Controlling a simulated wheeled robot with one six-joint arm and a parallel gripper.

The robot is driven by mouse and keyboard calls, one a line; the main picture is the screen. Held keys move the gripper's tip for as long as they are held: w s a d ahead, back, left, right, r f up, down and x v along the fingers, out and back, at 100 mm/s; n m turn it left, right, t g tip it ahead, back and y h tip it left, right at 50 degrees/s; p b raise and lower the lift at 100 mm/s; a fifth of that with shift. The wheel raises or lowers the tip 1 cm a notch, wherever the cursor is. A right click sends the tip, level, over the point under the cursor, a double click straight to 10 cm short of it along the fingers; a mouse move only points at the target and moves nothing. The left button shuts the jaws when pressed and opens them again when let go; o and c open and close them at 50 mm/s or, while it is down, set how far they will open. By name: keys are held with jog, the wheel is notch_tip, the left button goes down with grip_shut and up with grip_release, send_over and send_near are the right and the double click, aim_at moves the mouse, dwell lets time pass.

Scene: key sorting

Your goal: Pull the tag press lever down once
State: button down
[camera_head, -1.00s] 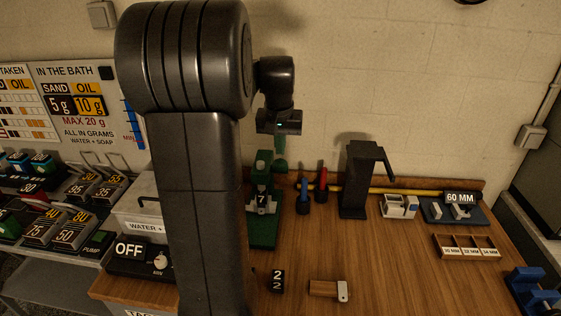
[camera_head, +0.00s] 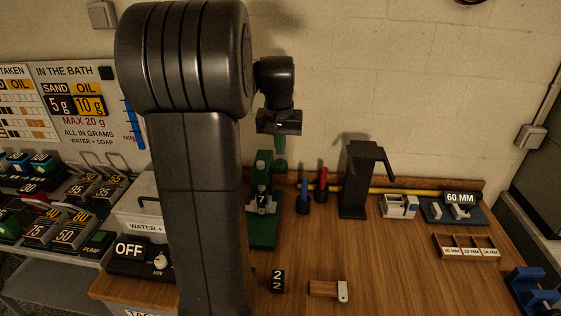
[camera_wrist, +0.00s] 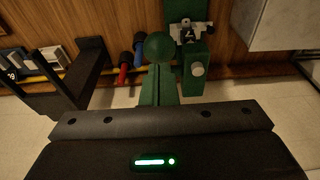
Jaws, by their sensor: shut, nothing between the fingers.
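The green tag press (camera_head: 263,205) with a "7" on its front stands at the back of the wooden bench, just right of my arm. It also shows in the wrist view (camera_wrist: 192,75). A green ball knob (camera_wrist: 159,46), which looks like the end of the press lever, shows in the wrist view straight ahead of my gripper (camera_wrist: 159,68). In the head view my gripper (camera_head: 280,160) is above and slightly right of the press, pointing down. It is shut and empty. Whether its tips touch the knob I cannot tell. My arm hides the area left of the press.
Blue (camera_head: 303,197) and red (camera_head: 321,185) handled tools stand right of the press, then a tall black stand (camera_head: 354,185). A black "2" block (camera_head: 277,281) and a wooden-handled piece (camera_head: 327,290) lie in front.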

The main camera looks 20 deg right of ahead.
aim_at(280, 159)
jog(key=shift+s+a+f+b, duration=0.1)
jog(key=shift+f+b, duration=0.7)
jog(key=shift+f, duration=0.4)
jog(key=shift+f+b, duration=0.65)
jog(key=shift+f, duration=0.45)
notch_tip(280, 159, down, 8)
jog(key=b, duration=0.5)
jog(key=shift+r, duration=0.3)
